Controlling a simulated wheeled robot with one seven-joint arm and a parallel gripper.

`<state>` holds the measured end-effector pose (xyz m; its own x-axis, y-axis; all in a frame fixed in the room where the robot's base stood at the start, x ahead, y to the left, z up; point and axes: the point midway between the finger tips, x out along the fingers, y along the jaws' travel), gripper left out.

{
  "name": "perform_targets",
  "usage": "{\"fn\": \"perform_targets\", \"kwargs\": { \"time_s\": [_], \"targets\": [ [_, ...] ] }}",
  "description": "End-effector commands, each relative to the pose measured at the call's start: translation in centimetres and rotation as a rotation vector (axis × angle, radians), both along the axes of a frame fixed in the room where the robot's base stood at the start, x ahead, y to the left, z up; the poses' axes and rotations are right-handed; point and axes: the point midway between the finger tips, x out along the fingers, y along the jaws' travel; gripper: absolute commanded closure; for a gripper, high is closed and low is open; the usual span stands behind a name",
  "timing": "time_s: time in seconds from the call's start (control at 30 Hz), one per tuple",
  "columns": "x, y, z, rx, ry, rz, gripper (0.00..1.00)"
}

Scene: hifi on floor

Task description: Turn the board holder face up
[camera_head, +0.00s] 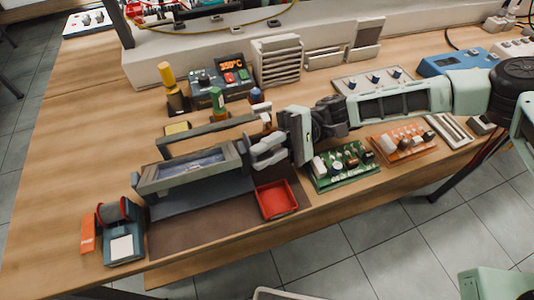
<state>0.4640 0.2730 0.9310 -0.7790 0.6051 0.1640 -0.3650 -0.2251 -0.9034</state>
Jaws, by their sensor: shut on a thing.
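The board holder (150,184) is a grey-green rectangular frame with a bluish-grey inside, in the left middle of the head view. It looks raised over the dark mat and slightly tilted, with its long side running left to right. A long bar of the same colour (205,130) shows behind it; I cannot tell if it is part of the holder. My gripper (256,150) comes in from the right and is shut on the holder's right end. The fingertips' exact contact is partly hidden.
The brown mat (190,236) lies below, with a red tray (277,200) at its right. A solder spool stand (122,235) stands at left front. A green circuit board (345,165) and an orange one (403,143) lie to the right. A soldering station (220,80) stands behind.

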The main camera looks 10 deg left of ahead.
Motion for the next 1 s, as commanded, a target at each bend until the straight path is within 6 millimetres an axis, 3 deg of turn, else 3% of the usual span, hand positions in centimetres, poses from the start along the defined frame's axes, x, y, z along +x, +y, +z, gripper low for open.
{"fn": "perform_targets", "kwargs": {
  "time_s": [0.5,1.0],
  "targets": [
    [1.7,0.8,1.5,-0.222,0.366,-0.010,1.00],
    [2.3,1.2,1.7,-0.306,0.503,-0.013,1.00]
  ]
}}
